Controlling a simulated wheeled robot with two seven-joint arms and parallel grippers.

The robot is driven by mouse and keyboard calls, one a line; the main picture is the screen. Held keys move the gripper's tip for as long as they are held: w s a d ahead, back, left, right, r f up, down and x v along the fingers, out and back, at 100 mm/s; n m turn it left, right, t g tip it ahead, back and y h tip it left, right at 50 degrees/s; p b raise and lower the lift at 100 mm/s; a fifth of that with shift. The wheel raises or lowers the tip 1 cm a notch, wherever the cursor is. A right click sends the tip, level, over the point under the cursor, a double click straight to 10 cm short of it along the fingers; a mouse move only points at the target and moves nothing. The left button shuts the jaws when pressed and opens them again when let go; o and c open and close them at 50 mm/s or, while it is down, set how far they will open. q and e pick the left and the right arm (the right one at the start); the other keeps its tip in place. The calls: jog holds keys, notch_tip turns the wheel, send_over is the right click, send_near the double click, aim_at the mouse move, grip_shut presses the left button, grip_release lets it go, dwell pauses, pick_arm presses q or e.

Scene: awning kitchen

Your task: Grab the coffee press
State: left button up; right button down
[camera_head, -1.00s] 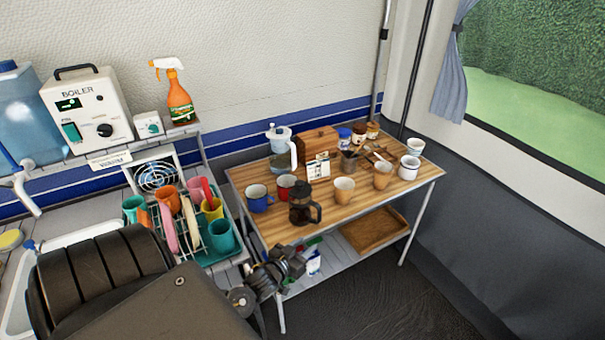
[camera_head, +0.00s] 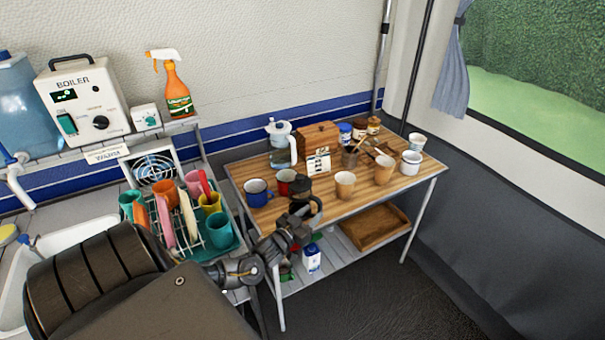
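The coffee press (camera_head: 299,188) stands upright near the front edge of the wooden table (camera_head: 345,205). It is dark, with a black lid and a handle on its right side. My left gripper (camera_head: 304,213) is right in front of it and hides most of its lower body. The fingers overlap the press in the picture; I cannot tell whether they touch it or how far apart they are. My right gripper is not in view.
A blue mug (camera_head: 257,194) and a red mug (camera_head: 285,181) stand close left of and behind the press. A tan cup (camera_head: 344,186) stands to its right. A clear pitcher (camera_head: 281,150) is behind. A dish rack (camera_head: 186,243) with cups is left. A wooden tray (camera_head: 375,228) sits on the lower shelf.

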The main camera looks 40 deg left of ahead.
aim_at(320, 205)
pick_arm(q)
jog(key=shift+w+r, duration=0.1)
jog(key=shift+w, duration=0.15)
jog(key=w+b, duration=0.2)
jog(key=w, duration=0.1)
jog(key=shift+w+a+b, duration=0.15)
jog(key=shift+w+b, duration=0.15)
jog(key=shift+w, duration=0.55)
jog(key=shift+r, duration=0.1)
jog(key=shift+s, duration=0.1)
grip_shut()
jog(key=shift+a+r, duration=0.1)
